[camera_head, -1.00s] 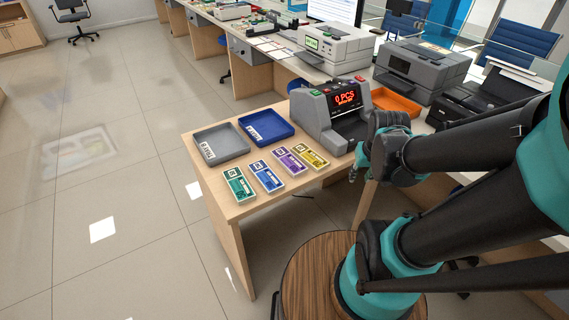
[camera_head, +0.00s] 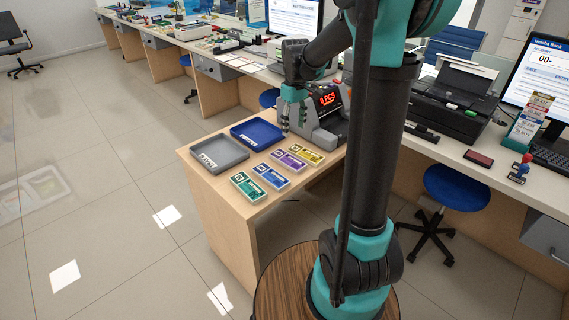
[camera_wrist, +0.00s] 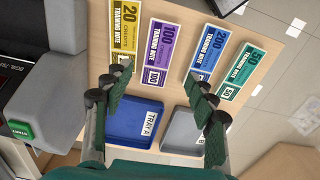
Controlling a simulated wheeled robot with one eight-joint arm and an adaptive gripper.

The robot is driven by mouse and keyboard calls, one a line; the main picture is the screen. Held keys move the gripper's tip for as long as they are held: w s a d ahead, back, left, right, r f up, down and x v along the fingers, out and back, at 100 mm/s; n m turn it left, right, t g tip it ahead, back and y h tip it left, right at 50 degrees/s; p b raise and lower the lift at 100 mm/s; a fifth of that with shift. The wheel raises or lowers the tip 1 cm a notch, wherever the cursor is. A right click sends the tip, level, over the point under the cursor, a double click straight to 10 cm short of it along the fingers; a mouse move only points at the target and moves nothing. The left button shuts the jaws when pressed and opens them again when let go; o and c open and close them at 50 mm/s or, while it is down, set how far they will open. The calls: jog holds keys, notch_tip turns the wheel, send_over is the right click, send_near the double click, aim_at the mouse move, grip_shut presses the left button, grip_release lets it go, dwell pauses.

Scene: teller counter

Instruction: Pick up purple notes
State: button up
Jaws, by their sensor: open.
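The purple notes (camera_head: 289,160) lie flat on the wooden counter, between the blue notes (camera_head: 271,175) and the yellow notes (camera_head: 306,153). Green notes (camera_head: 248,186) lie at the left end of the row. In the wrist view the purple notes (camera_wrist: 159,52) lie ahead of the fingertips, between the yellow notes (camera_wrist: 124,32) and the blue notes (camera_wrist: 207,53). My gripper (camera_head: 292,111) is above the counter, pointing down near the blue tray. In the wrist view my gripper (camera_wrist: 158,85) is open, its two green fingers apart with nothing between them.
A grey tray (camera_head: 205,168) and a blue tray (camera_head: 277,134) stand behind the notes. The blue tray (camera_wrist: 119,133) lies below the fingers in the wrist view. The counting machine (camera_head: 329,138) stands close right of my gripper.

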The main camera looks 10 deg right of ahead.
send_over(294, 162)
notch_tip(294, 162, down, 9)
jog(key=shift+w+a+f, duration=0.1)
jog(key=shift+w+a, duration=0.05)
jog(key=shift+s+f, duration=0.2)
jog(key=shift+f, duration=2.65)
jog(key=c, duration=0.9)
